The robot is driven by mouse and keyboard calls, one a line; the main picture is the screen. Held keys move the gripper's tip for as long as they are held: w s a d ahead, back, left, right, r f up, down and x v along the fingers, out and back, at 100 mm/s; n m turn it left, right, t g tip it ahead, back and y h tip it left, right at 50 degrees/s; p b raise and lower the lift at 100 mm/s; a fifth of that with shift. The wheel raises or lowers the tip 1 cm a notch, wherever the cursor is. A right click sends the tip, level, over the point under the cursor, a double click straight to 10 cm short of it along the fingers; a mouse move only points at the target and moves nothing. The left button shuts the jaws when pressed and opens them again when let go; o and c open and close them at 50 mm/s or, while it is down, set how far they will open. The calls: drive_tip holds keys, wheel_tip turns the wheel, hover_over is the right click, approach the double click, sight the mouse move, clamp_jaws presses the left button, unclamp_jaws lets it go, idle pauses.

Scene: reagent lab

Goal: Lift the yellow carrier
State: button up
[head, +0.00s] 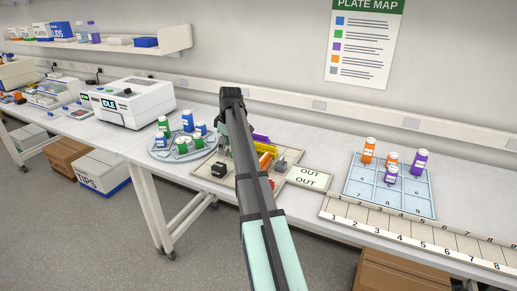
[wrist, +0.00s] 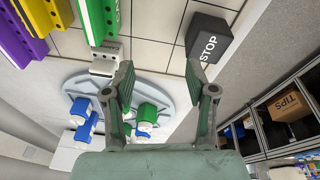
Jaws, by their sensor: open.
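The yellow carrier (head: 269,148) lies on the tiled board, just right of my arm, between a purple piece (head: 260,138) and an orange one (head: 264,162). My arm hides part of it in the head view. In the wrist view a yellow piece (wrist: 22,45) shows at the upper left edge, partly cut off, beside purple and green ones. My gripper (wrist: 160,72) is open, with nothing between its fingers. The left finger is close to a small grey block at the end of the green piece (wrist: 98,20). The yellow piece is well to the left of both fingers.
A black STOP block (wrist: 208,38) is close to the right finger; it also shows in the head view (head: 219,170). A round rack (head: 170,153) with blue and green bottles stands left of the board. An OUT card (head: 309,178) and a blue grid (head: 355,187) with bottles lie right.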

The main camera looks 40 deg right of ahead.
sight(258, 142)
drive_tip(key=s+d+r+m+t+y+p, duration=0.1)
drive_tip(key=s+d+r, duration=0.25)
drive_tip(key=d, duration=0.65)
drive_tip(key=s+d+r+m+t, duration=0.15)
drive_tip(key=d+r, duration=0.35)
drive_tip(key=d, duration=0.5)
drive_tip(key=shift+g, duration=0.35)
drive_tip(key=p+x, duration=0.1)
drive_tip(key=x, duration=0.3)
drive_tip(key=p+x, duration=0.1)
drive_tip(key=x, duration=0.3)
drive_tip(key=p+x, duration=0.1)
drive_tip(key=x, duration=0.3)
drive_tip(key=shift+s+a+f, duration=0.15)
drive_tip(key=shift+a+f, duration=0.05)
drive_tip(key=shift+a, duration=0.1)
drive_tip(key=shift+p+x, duration=1.45)
drive_tip(key=shift+x, duration=1.15)
drive_tip(key=shift+a+r, duration=0.1)
drive_tip(key=shift+r, duration=0.05)
clamp_jaws()
